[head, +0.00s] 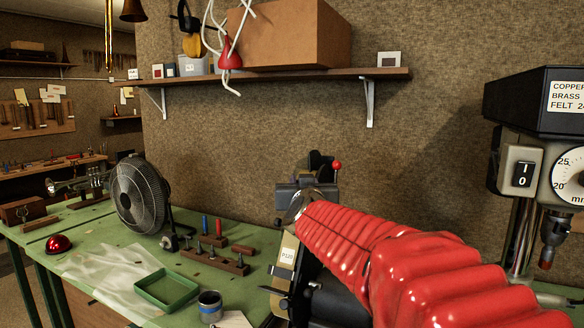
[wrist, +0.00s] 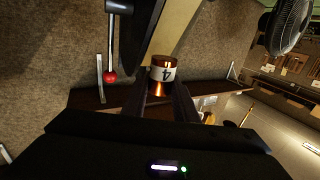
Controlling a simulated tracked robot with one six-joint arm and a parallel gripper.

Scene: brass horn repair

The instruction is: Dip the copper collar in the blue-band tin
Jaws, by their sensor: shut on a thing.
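The copper collar (wrist: 163,75) shows in the wrist view as a shiny copper cylinder with a white label reading 4. My gripper (wrist: 163,92) is shut on it, one dark finger on each side. In the head view my red-sleeved arm reaches toward the grey machine at the bench's back and hides the gripper and the collar. The blue-band tin (head: 209,307) stands upright on the green bench at the front, left of my arm and well apart from it. Its inside looks dark.
A belt machine labelled P120 (head: 287,255) stands beside my arm, between it and the tin. A green tray (head: 166,289) lies left of the tin, with a peg block (head: 215,261) behind. A fan (head: 140,195) stands farther left. A drill press (head: 540,150) rises at right.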

